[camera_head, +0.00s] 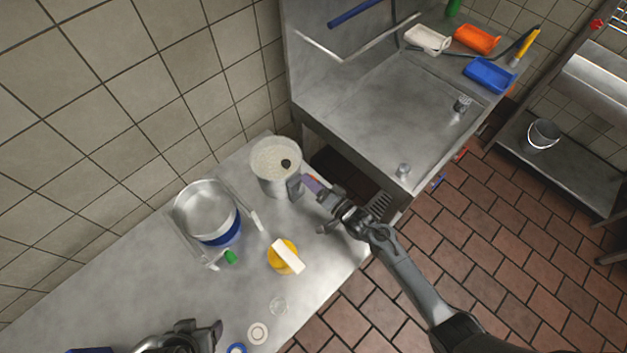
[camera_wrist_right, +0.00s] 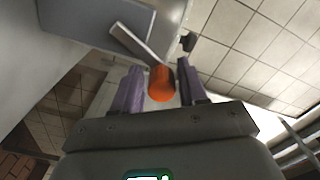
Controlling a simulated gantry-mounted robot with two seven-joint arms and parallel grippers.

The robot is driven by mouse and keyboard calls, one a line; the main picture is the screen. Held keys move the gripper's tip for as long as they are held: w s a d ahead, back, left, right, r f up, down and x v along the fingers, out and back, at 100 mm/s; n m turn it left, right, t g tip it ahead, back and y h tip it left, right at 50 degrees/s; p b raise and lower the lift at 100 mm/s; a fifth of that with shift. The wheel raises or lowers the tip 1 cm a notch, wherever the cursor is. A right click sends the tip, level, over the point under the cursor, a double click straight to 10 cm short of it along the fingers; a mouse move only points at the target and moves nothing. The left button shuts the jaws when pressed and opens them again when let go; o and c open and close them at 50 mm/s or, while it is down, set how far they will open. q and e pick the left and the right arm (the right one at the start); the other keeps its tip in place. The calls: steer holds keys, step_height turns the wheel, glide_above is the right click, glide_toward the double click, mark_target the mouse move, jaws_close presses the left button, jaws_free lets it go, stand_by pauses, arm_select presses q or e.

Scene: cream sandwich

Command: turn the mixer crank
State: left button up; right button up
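A metal pot with pale contents (camera_head: 275,160) stands at the back of the steel counter, a grey box on its right side. The right wrist view shows a grey block (camera_wrist_right: 90,22), a light lever (camera_wrist_right: 135,44) and an orange handle (camera_wrist_right: 161,84), apparently the crank. My right gripper (camera_head: 309,183) is beside the pot's grey box. Its purple fingers (camera_wrist_right: 160,85) stand apart on both sides of the orange handle, with narrow gaps visible. The handle is hidden in the head view. My left gripper (camera_head: 212,333) is low at the bottom edge; its opening is unclear.
A metal bowl with a blue band (camera_head: 221,235) and a green knob (camera_head: 231,257) stands left of the pot. A yellow container with a white block (camera_head: 289,256) and small round items (camera_head: 258,333) are nearer.

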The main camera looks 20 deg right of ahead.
steer(key=shift+o, duration=0.9)
steer(key=shift+r, duration=0.1)
steer(key=shift+d, duration=0.15)
steer(key=v, duration=1)
steer(key=shift+s+p, duration=0.35)
steer(key=shift+p, duration=0.05)
steer(key=shift+o, duration=0.4)
stand_by(0.4)
